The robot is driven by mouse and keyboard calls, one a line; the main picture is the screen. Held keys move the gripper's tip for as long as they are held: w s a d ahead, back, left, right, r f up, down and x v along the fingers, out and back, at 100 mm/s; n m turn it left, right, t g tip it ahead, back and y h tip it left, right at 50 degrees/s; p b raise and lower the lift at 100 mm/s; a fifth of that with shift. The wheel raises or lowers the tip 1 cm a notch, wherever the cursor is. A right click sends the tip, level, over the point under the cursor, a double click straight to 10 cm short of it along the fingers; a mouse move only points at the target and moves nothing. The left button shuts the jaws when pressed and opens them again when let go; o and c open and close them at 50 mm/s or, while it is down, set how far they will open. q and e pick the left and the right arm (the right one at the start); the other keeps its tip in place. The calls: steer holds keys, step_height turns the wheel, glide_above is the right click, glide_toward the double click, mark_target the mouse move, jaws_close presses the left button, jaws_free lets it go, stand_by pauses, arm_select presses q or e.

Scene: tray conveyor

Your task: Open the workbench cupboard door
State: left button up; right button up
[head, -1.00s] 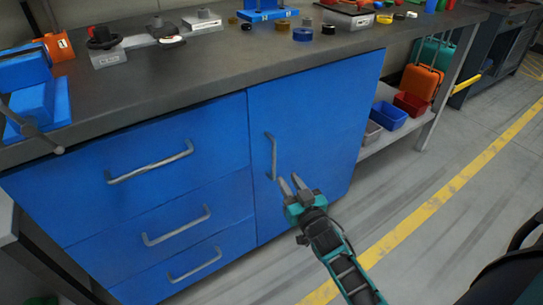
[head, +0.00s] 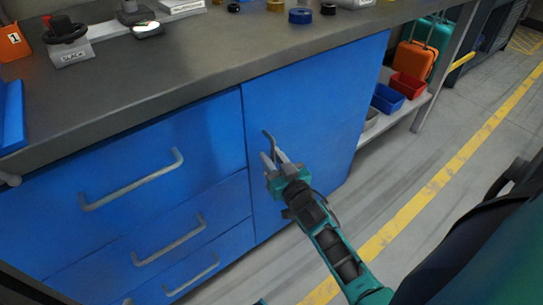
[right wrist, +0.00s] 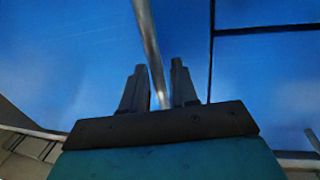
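The blue cupboard door (head: 315,105) is at the right of the workbench front, flush with the cabinet and closed. Its vertical grey bar handle (head: 268,140) is partly hidden behind my right gripper (head: 274,161). In the right wrist view the handle (right wrist: 148,45) runs down between the two dark fingers of my right gripper (right wrist: 158,85). The fingers are apart, with a gap visible on the handle's right side. It is hard to tell whether the left finger touches the bar. My left gripper is not in view.
Blue drawers (head: 120,165) with bar handles lie left of the door. The dark worktop (head: 190,70) above carries tools and small parts. A shelf with blue (head: 388,98) and red bins (head: 408,85) is right of the cabinet. The floor (head: 440,160) in front is clear.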

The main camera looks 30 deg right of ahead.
steer(key=shift+c, duration=0.3)
jaws_close()
